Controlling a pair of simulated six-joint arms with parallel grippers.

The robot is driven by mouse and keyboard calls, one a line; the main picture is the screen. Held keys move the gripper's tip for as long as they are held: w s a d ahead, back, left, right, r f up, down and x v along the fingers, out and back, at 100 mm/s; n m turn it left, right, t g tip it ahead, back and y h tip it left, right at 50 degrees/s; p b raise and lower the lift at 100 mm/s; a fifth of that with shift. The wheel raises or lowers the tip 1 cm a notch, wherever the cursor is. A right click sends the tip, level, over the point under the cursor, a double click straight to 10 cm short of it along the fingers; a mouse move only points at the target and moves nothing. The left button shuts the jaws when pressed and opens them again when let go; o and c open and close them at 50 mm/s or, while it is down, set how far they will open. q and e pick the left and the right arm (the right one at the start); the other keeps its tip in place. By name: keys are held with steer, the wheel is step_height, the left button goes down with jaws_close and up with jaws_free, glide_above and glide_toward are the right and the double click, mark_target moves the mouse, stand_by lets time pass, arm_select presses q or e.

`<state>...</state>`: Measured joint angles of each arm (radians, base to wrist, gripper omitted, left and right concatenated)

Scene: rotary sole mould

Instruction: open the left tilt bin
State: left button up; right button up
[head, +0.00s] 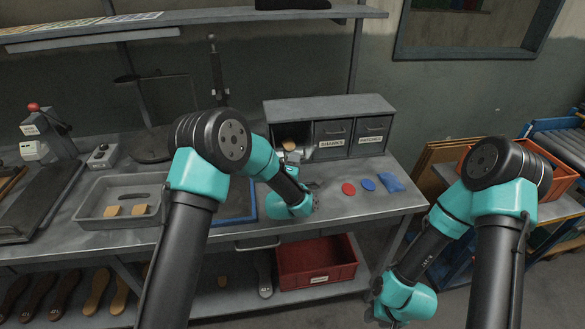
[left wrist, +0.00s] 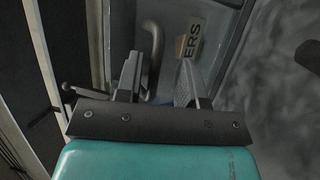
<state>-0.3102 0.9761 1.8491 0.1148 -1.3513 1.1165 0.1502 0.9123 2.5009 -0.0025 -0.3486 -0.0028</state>
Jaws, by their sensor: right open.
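The grey bin cabinet (head: 330,105) stands at the back of the bench in the head view. Its left tilt bin (head: 280,137) shows a dark opening with a tan item at the top; its front is mostly hidden by my left arm. My left gripper (head: 292,158) is at this bin's front. In the left wrist view, its fingers (left wrist: 158,80) are apart, with the curved metal handle (left wrist: 153,45) between and beyond them. My right gripper (head: 377,308) hangs low at the bottom, away from the bench.
The closed middle bin (head: 332,140) and right bin (head: 370,136) sit alongside. Red disc (head: 348,189), blue disc (head: 368,184) and blue packet (head: 391,182) lie in front. A grey tray (head: 95,190) is at left. A red crate (head: 317,263) is below.

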arm_select(q)
steer(key=shift+s, duration=0.1)
steer(key=v, duration=1.7)
steer(key=shift+a, duration=0.1)
